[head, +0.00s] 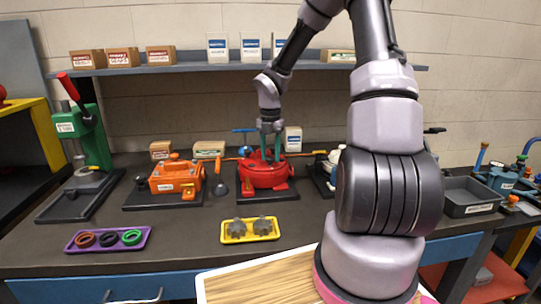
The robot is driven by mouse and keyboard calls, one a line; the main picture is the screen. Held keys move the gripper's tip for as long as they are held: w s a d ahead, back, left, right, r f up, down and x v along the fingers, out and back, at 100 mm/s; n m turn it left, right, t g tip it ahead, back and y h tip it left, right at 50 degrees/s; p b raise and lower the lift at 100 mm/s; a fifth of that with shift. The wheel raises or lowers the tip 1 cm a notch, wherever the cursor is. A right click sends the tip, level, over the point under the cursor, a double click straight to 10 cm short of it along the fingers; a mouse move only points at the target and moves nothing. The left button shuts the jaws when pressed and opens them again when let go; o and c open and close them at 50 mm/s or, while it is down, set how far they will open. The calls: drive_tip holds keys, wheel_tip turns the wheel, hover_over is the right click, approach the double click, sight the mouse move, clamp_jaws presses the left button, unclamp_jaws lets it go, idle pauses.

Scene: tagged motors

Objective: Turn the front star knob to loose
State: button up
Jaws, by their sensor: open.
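A red round motor-like unit (262,174) stands on a dark base in the middle of the bench. My gripper (270,152) points down with its teal fingers apart, over the top of the red unit. Whether the fingers touch anything there is too small to tell. Two grey, lobed, knob-like pieces, a left one (234,228) and a right one (262,225), sit in a yellow tray (244,239) in front of the red unit. Which knob is the front star knob I cannot tell, nor any loose marking.
An orange unit (172,179) and a green press (90,138) stand to the left. A purple tray (73,247) with three rings lies at front left. A grey bin (469,190) is at right. Bench space between the two trays is clear.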

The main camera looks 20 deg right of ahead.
sight(271, 158)
wheel_tip(271, 158, up, 10)
drive_tip(key=shift+r, duration=0.25)
idle(0.4)
drive_tip(key=s+a+r+m+t, duration=0.1)
drive_tip(key=s+r+m+t, duration=0.1)
drive_tip(key=s+r+m, duration=0.4)
drive_tip(key=s+a+r+m+t+y, duration=0.1)
drive_tip(key=s+r+m, duration=0.4)
drive_tip(key=s+m, duration=0.5)
drive_tip(key=s+a+r+m+t+y, duration=0.1)
drive_tip(key=s+r+m+t, duration=0.3)
drive_tip(key=m, duration=1.2)
drive_tip(key=s+r, duration=0.2)
drive_tip(key=s, duration=0.2)
drive_tip(key=shift+r, duration=0.35)
